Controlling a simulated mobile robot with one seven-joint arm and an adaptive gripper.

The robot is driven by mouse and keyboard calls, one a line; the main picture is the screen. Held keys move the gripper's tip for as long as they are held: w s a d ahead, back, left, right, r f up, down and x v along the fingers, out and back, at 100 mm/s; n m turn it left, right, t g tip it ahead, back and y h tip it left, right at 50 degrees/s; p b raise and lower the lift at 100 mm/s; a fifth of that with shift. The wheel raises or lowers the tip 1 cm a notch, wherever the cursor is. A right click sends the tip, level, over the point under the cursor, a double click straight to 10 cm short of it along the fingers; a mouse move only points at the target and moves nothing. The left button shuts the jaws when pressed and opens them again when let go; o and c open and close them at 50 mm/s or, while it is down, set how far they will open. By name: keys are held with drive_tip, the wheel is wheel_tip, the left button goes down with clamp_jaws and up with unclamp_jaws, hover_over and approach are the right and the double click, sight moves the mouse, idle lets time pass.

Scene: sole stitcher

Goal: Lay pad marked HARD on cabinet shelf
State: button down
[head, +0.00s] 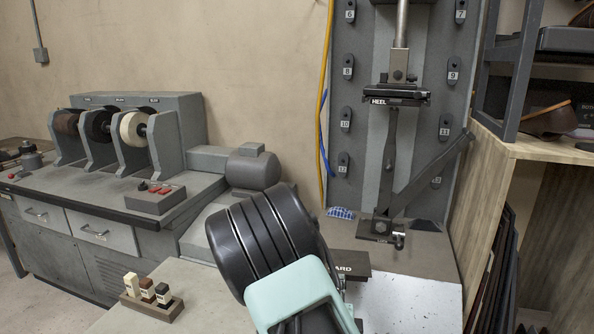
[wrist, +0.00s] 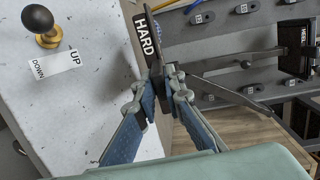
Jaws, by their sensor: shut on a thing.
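In the wrist view, my gripper (wrist: 160,90) is shut on a dark pad marked HARD (wrist: 145,38), with the white lettering facing the camera. In the head view the pad (head: 352,258) shows only partly, with the letters ARD visible beyond my mint-green gripper body. My fingers are mostly hidden there. The pad is in front of the grey machine column; whether it touches the surface below, I cannot tell. A wooden cabinet with a pale top shelf (head: 545,151) stands at the right edge of the head view. Its lower inside is only partly visible.
The grey column carries numbered hooks and a HEEL plate (head: 395,100) on a post. A knob (wrist: 39,22) with an UP/DOWN label sits on a speckled panel. A brown shoe piece (head: 551,121) lies on the wooden shelf. A bench with several wheels (head: 132,128) stands left.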

drive_tip(key=w+r, duration=0.1)
drive_tip(key=r, duration=0.2)
drive_tip(key=w+d+r+n+y+p, duration=0.1)
drive_tip(key=r, duration=0.3)
drive_tip(key=w+d+r+y+p, duration=0.1)
drive_tip(key=r, duration=0.2)
drive_tip(key=shift+w+d+r, duration=0.1)
drive_tip(key=shift+d+r, duration=0.05)
drive_tip(key=h+p, duration=0.1)
drive_tip(key=p, duration=0.1)
drive_tip(key=s+p, duration=0.1)
drive_tip(key=p, duration=0.2)
drive_tip(key=shift+s+a+m+h, duration=0.2)
drive_tip(key=shift+a+m+h, duration=0.1)
drive_tip(key=shift+a+h, duration=0.1)
drive_tip(key=s+d+r+m+g+h+p, duration=0.1)
drive_tip(key=s+r+m+h+p, duration=0.3)
drive_tip(key=s+r+p, duration=0.5)
drive_tip(key=r+h+p, duration=0.1)
drive_tip(key=p, duration=0.6)
drive_tip(key=shift+s+d+g+h, duration=0.25)
drive_tip(key=shift+g+h, duration=0.15)
drive_tip(key=shift+d, duration=0.2)
